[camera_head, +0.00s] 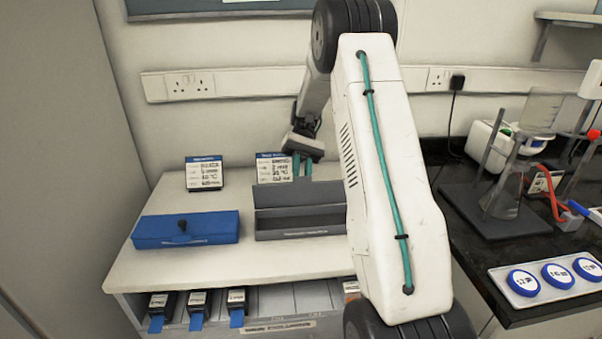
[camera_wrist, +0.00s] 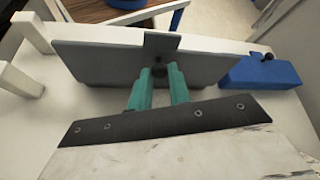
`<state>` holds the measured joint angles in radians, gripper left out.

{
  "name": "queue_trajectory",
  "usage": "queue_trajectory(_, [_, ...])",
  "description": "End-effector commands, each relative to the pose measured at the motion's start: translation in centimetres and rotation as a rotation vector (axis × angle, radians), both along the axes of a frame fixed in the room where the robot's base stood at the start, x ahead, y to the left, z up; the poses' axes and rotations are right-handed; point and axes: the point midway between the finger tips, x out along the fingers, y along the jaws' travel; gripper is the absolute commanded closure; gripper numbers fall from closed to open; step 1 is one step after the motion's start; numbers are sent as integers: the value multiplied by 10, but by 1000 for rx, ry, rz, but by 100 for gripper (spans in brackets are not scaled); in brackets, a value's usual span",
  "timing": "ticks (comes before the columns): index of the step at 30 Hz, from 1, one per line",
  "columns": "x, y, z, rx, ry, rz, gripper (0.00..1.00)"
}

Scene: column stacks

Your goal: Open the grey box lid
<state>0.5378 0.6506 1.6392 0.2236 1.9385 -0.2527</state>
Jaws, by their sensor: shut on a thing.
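The grey box (camera_head: 300,234) stands on the white bench top. Its lid (camera_head: 298,194) is tilted up at the back, and the box is open at the front. My gripper (camera_head: 303,168) is behind the raised lid, its lower part partly hidden by it. In the wrist view, the teal fingers of my gripper (camera_wrist: 159,88) are closed around the small dark knob (camera_wrist: 160,70) on the outer face of the grey lid (camera_wrist: 100,65). The box interior looks dark, and I cannot tell what is inside.
A blue box (camera_head: 205,232) with a black knob, its lid shut, stands to the left. Two label stands (camera_head: 205,174) are behind the boxes. My arm hides the bench's right part. A dark counter (camera_head: 470,255) with glassware is to the right.

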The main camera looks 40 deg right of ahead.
Motion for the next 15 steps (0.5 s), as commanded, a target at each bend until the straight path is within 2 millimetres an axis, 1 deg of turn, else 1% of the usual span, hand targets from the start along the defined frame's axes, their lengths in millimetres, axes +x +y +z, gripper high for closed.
queue_trajectory(1, [-1,0,-1,-1,1,2,78])
queue_trajectory(2, [-1,0,-1,-1,1,2,70])
queue_trajectory(3, [-1,0,-1,-1,2,2,59])
queue_trajectory(11, [0,2,0,-1,1,4,59])
queue_trajectory(15, [1,2,7,-2,-1,4,59])
